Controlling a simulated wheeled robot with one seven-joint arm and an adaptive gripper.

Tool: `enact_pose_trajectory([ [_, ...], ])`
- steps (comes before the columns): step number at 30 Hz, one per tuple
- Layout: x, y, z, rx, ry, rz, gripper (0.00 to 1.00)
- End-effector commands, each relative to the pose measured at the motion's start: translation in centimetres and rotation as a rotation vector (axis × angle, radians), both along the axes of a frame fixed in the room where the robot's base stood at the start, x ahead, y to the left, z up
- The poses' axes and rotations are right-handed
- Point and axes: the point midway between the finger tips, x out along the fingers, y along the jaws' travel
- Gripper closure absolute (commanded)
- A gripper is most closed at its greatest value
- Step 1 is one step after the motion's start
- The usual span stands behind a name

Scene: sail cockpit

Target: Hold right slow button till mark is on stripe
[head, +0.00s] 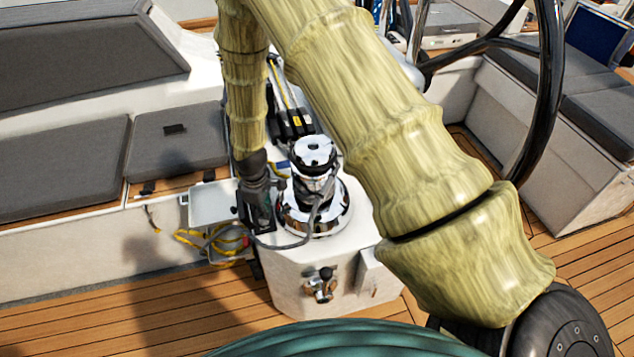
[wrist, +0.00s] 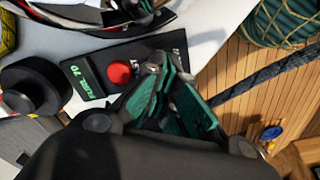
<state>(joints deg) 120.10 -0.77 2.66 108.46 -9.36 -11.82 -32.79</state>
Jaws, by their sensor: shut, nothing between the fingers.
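In the wrist view a black control panel (wrist: 95,62) carries a round red button (wrist: 119,73) and green lettering that looks like "FURL 70". My gripper (wrist: 160,66), with green finger pads, is shut and empty. Its tips lie over the panel just right of the red button and hide part of the panel and its other lettering. I cannot tell whether they touch it. In the head view my gripper (head: 258,218) points down beside the chrome winch (head: 314,190), on its left. The right slow button, the mark and the stripe cannot be made out.
A grey line (head: 306,226) loops around the winch. Yellow rope (head: 210,240) hangs left of my gripper. The white pedestal (head: 330,270) stands on the teak deck (head: 160,320). A black knob (wrist: 32,90) is left of the panel. The steering wheel (head: 548,90) is at right.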

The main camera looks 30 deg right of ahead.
Motion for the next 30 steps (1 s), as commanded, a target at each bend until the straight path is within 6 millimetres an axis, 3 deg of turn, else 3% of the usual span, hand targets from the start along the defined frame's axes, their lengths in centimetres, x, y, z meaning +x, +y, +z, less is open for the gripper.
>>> enact_pose_trajectory([
  [30,0.0,0.0,-2.1,0.000,0.000,0.000,1.00],
])
